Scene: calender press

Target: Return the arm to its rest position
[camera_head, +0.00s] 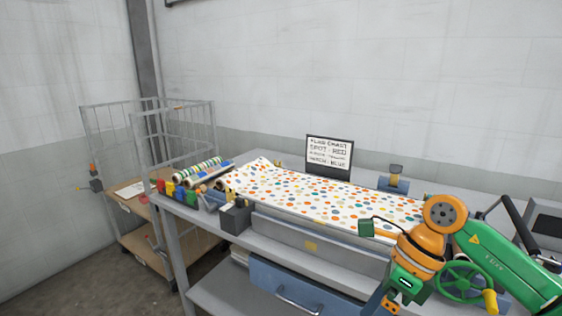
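My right arm, with a green link (508,264) and an orange joint (445,213), comes in from the right. It bends at this joint and runs down in front of the table's right part to the bottom edge. Its lower part has a green box with a dark display (405,283). The arm's end runs out of the picture, so I cannot see the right gripper's fingers. My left arm and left gripper do not show.
A grey table (345,262) bears a long spotted sheet (310,197). A lettered sign (329,153) stands behind the sheet. A green handwheel (462,281) is close to my arm. A blue drawer (295,287) is below. A wire cage cart (150,130) stands left; floor is free at lower left.

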